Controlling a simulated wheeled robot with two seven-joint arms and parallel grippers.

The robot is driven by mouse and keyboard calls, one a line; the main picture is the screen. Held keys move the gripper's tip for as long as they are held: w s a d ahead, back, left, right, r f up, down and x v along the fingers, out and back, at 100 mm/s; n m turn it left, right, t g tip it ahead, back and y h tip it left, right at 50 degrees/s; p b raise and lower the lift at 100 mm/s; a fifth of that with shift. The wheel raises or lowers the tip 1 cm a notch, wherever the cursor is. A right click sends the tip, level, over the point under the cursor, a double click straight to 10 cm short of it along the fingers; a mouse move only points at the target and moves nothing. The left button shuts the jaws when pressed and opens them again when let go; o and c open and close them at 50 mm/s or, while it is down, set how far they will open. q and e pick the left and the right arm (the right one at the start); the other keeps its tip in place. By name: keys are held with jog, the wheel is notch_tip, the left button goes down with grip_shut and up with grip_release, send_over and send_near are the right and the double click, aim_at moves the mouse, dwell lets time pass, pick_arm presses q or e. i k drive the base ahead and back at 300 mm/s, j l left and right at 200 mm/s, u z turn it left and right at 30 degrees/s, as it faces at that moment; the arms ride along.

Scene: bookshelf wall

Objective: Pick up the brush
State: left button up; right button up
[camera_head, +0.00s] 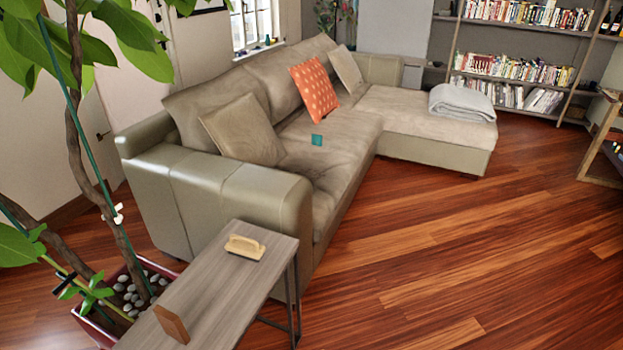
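A brush (245,247) with a pale yellow-tan body and a raised handle lies on the far end of a narrow grey wooden side table (215,280). The table stands in front of the near sofa arm. Neither of my grippers shows in the head view, and nothing is touching the brush.
A brown wooden block (172,324) stands on the table's near end. A potted plant (72,120) rises at the left. A beige sofa (240,205) lies behind the table, with a small teal object (317,140) on its seat. Wooden floor (450,260) is clear at the right.

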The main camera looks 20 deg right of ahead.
aim_at(247, 248)
jog(key=i+l, duration=0.2)
jog(key=l, duration=0.2)
jog(key=i+l, duration=0.15)
jog(key=l, duration=0.25)
jog(key=i+l, duration=0.2)
jog(key=l, duration=0.15)
